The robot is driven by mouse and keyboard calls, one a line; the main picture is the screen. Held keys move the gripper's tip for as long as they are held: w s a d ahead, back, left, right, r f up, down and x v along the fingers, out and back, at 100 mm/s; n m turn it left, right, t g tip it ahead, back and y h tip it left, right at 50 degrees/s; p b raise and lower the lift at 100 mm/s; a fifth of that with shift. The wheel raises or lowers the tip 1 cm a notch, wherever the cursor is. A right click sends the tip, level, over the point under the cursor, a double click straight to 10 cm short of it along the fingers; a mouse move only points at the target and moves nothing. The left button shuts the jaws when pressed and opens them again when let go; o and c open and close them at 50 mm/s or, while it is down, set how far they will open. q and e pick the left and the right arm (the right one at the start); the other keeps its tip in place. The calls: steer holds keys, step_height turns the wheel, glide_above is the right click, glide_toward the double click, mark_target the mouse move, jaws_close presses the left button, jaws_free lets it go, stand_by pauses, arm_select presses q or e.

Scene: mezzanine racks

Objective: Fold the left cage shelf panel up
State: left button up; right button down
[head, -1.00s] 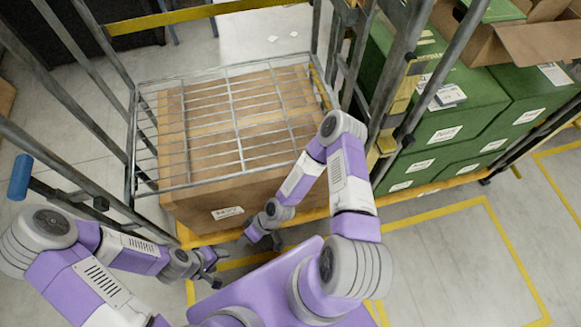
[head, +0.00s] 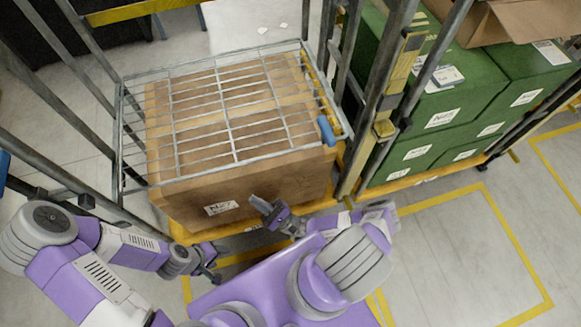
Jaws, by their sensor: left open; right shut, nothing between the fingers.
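The left cage's shelf panel (head: 229,122) is a grey wire grid. It lies folded down, roughly level, over a large cardboard box (head: 285,180). A blue grip (head: 326,130) shows at the panel's front right corner, beside a yellow part (head: 322,95) along its right edge. My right gripper (head: 257,203) is shut and empty, in front of the box and below the panel's front edge, apart from the panel. My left gripper (head: 214,271) is open and empty, lower, near the cage's front left base corner.
The cage's grey posts (head: 75,95) rise on the left. A blue handle (head: 4,168) shows at the left edge. Floor (head: 455,245) at right is clear.

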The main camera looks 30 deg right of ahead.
mark_target(289, 163)
steer(key=s+d+f+m+t+h+b, duration=0.1)
steer(key=d+f+m+t+h, duration=0.15)
steer(key=d+m+h, duration=0.6)
steer(key=d+f+m+t+h+b, duration=0.1)
steer(key=d+m+t+h, duration=0.3)
steer(key=m+h, duration=0.75)
steer(key=w+r+n, duration=0.1)
steer(key=w+r, duration=0.1)
steer(key=w+d+r+n+g+h, duration=0.1)
steer(key=w+r, duration=0.1)
steer(key=w+d+r+h, duration=0.1)
steer(key=w+r, duration=0.1)
steer(key=r, duration=0.1)
steer(key=shift+w+d+r+n, duration=0.1)
steer(key=shift+w+d+n, duration=0.1)
steer(key=shift+w+n, duration=0.15)
steer(key=shift+r, duration=0.1)
